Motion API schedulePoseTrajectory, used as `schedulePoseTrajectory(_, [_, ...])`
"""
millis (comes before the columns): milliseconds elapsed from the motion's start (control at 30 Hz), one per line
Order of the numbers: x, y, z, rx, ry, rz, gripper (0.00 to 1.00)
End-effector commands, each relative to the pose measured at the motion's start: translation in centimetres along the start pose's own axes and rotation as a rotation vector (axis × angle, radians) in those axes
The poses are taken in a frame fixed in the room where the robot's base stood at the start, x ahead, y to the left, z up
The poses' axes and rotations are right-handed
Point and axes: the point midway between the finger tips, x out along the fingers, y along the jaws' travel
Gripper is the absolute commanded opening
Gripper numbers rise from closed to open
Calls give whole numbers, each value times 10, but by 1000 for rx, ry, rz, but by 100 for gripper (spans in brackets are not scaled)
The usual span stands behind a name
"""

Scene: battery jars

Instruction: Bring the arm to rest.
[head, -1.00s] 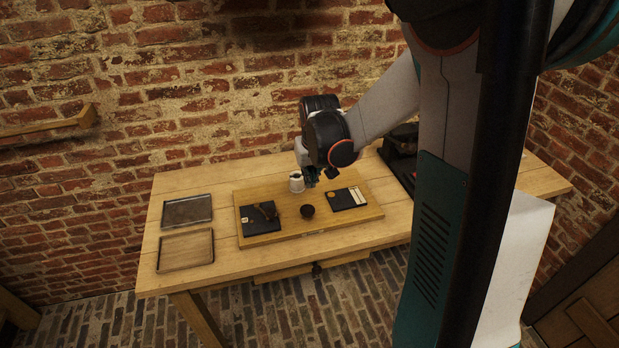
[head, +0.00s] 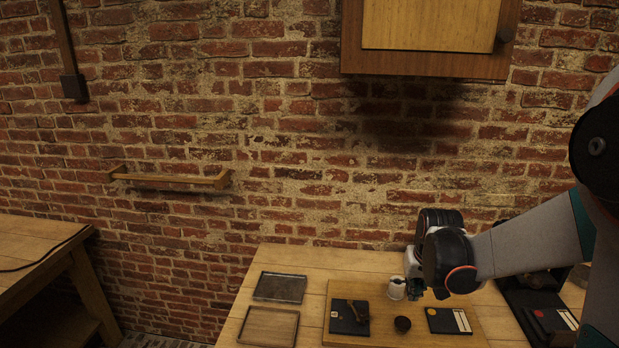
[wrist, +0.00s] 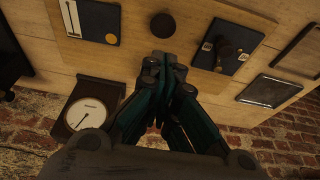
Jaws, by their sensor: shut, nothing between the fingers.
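The white jar is not clearly visible there. My arm reaches in from the right in the head view and is bent over the table.
The board (head: 384,340) carries a dark cup (head: 402,324), a left black plate (head: 341,324) and a right black plate (head: 440,318). Two trays, grey (head: 280,287) and wooden (head: 268,327), lie left. A dial gauge (wrist: 87,116) stands near my gripper. A cabinet (head: 430,62) hangs above.

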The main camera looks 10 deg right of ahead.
Motion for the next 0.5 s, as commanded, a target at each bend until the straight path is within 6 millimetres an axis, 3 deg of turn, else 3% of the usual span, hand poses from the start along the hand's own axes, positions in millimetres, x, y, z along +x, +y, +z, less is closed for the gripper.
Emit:
schedulePoseTrajectory(267, [-24,-36,42,-129,72,36,0])
schedulePoseTrajectory(500, [-66,-62,84,-230,156,41,0])
